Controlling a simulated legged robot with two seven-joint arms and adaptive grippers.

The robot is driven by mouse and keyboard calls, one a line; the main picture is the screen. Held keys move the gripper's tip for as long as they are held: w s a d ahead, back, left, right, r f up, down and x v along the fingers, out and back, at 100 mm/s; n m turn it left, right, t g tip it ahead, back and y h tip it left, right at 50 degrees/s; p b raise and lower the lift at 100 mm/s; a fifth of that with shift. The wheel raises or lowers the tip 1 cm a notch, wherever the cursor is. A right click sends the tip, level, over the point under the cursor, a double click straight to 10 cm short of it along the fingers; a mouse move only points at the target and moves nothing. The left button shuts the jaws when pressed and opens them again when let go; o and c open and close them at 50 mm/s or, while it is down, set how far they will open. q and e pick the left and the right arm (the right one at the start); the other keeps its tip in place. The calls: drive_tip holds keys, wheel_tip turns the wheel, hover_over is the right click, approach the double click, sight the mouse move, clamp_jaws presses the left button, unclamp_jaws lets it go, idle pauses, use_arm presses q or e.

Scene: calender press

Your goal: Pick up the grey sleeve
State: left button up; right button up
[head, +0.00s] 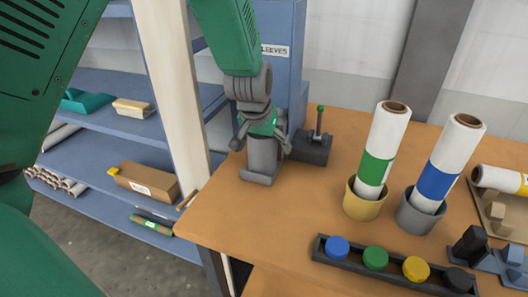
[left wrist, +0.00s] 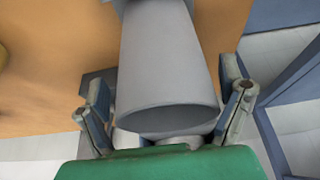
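A grey sleeve (head: 262,158) stands on the wooden table near its left edge, below my left gripper (head: 263,146). In the left wrist view the sleeve (left wrist: 168,65) is a smooth tapered tube, its wide rim toward the camera. My left gripper (left wrist: 168,108) is open, with one finger on each side of the sleeve. Narrow gaps seem to show beside the fingers; contact is unclear. The sleeve's upper end is partly hidden by the gripper in the head view. Another grey cup-like piece (head: 420,214) surrounds the foot of the blue-banded roll. My right gripper is not in view.
A dark block with a green-knobbed lever (head: 312,146) stands close right of the sleeve. A yellow cup (head: 362,204) holds a green-banded roll (head: 383,145). A dark tray (head: 390,274) with coloured knobs lies in front. Blue shelves (head: 95,170) stand left.

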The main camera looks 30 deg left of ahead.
use_arm(q)
drive_tip(key=shift+a, duration=0.2)
drive_tip(key=shift+a+f, duration=0.15)
drive_tip(key=shift+a, duration=0.1)
drive_tip(key=c, duration=0.9)
drive_tip(key=shift+s, duration=0.1)
drive_tip(key=shift+c, duration=0.2)
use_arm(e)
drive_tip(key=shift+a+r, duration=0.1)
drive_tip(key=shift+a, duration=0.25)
use_arm(q)
drive_tip(key=shift+d, duration=0.2)
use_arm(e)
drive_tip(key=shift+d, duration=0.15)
use_arm(q)
drive_tip(key=shift+r, duration=0.4)
wheel_tip(320, 180, up, 17)
drive_tip(key=shift+r+p, duration=0.2)
drive_tip(key=shift+p, duration=0.8)
drive_tip(key=shift+c, duration=0.2)
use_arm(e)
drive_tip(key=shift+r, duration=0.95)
